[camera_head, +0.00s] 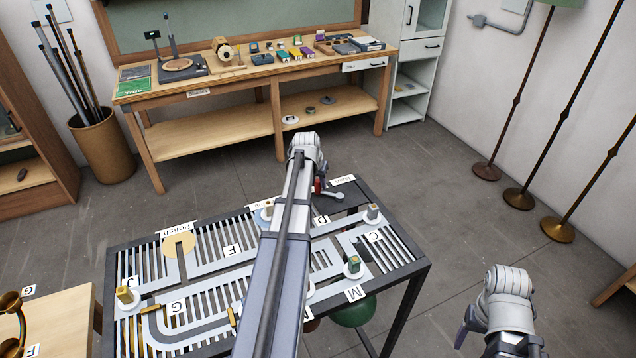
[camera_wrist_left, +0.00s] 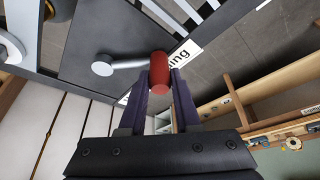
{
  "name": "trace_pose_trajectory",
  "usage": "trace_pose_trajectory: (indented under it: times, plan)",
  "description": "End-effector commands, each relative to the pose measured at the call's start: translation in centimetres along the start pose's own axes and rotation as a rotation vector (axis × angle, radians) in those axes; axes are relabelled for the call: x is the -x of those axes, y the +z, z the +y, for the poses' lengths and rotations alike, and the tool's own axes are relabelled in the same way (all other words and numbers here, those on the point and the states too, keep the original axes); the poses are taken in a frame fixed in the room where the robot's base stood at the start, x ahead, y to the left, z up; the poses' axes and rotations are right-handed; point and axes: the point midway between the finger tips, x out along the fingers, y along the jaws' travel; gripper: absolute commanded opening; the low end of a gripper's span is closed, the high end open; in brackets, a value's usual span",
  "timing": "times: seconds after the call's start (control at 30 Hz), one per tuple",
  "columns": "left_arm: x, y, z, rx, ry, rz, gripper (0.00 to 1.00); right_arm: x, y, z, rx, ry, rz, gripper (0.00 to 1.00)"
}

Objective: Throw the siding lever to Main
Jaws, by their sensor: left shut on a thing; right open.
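The siding lever has a red knob (camera_wrist_left: 159,75) and a grey arm (camera_wrist_left: 127,64) reaching to a round grey pivot (camera_wrist_left: 102,66), on a dark plate (camera_wrist_left: 85,40). My left gripper (camera_wrist_left: 160,88) is shut on the red knob, one finger on each side. The knob is beside a white label ending in "ing" (camera_wrist_left: 187,53), partly hidden. In the head view the red knob (camera_head: 317,185) is mostly hidden behind my left arm, near the label "Main" (camera_head: 343,180). My right gripper (camera_head: 468,326) is open and empty, right of the track table.
The slatted track table (camera_head: 418,268) carries lettered labels and several small posts on discs. A workbench (camera_head: 220,86) stands behind, with bare floor (camera_head: 420,170) between. Lamp stands (camera_head: 517,198) are at right.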

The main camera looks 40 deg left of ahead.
Motion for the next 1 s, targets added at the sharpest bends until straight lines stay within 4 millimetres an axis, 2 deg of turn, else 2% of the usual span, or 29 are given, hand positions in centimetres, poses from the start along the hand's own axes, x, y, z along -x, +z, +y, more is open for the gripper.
trace_pose_trajectory:
  times: [0.67, 1.0]
  plan:
    - [0.0, 0.0, 0.0, -0.005, 0.002, 0.000, 0.00, 0.0, 0.0, 0.0, 0.000, 0.000, 0.000, 0.67]
    - [-0.5, -1.3, 0.0, -0.141, 0.059, 0.000, 0.00, 0.0, 0.0, 0.0, 0.000, 0.000, 0.000, 0.67]
